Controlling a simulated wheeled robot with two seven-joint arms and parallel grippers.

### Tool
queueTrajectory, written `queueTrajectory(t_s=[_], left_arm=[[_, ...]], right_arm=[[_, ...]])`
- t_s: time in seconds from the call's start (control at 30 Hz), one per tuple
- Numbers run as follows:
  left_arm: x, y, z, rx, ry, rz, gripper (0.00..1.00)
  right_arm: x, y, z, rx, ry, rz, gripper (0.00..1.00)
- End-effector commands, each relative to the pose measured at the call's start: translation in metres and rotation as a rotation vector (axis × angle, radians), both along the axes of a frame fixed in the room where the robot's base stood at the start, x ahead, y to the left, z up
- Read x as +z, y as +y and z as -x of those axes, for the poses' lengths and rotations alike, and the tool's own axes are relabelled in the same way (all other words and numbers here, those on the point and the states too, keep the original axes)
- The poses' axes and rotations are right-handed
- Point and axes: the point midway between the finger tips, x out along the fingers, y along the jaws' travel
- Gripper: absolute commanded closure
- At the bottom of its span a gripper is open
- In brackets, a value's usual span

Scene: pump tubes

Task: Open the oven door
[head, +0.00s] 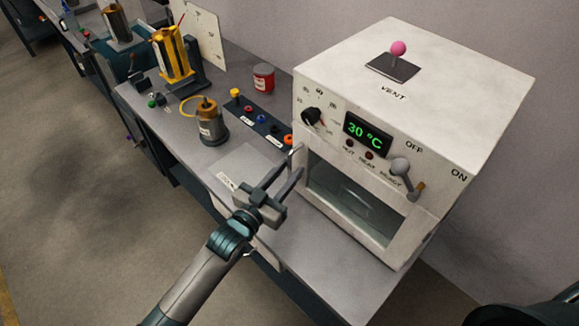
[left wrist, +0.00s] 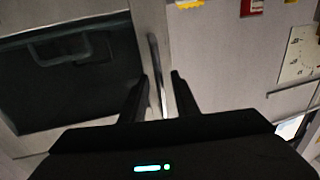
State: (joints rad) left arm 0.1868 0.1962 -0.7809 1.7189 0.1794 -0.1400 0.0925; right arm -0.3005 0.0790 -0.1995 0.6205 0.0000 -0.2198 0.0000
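The white oven (head: 440,95) stands on the bench at the right, with its door (head: 325,205) shut and a dark window in it. The metal door handle (head: 297,155) is an upright bar at the door's left edge. It also shows in the left wrist view (left wrist: 156,70), between my fingers in the picture. My left gripper (head: 293,169) is open at the handle, its two fingers on either side of the bar; I cannot tell if they touch it. In the left wrist view the fingers (left wrist: 160,82) are apart. My right gripper is not in view.
The oven front has a black knob (head: 312,116), a green 30 °C display (head: 367,132) and a grey lever (head: 402,168). A button panel (head: 258,121), a red can (head: 263,77) and a brass-topped cylinder (head: 210,120) stand left of the oven. Bench in front is clear.

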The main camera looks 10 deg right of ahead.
Motion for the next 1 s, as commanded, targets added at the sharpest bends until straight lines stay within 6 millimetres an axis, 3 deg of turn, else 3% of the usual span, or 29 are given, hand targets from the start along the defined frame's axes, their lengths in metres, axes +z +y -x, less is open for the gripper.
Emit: queueTrajectory(t_s=[0.43,0.57,1.0], left_arm=[[0.0,-0.0064,-0.0063,0.0,0.0,0.0,0.72],[-0.0001,-0.0063,-0.0063,0.0,0.0,0.0,1.0],[-0.0002,-0.0098,-0.0045,0.0,0.001,0.0,1.0]], right_arm=[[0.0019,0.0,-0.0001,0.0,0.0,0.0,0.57],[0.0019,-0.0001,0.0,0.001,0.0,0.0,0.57],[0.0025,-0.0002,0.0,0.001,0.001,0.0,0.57]])
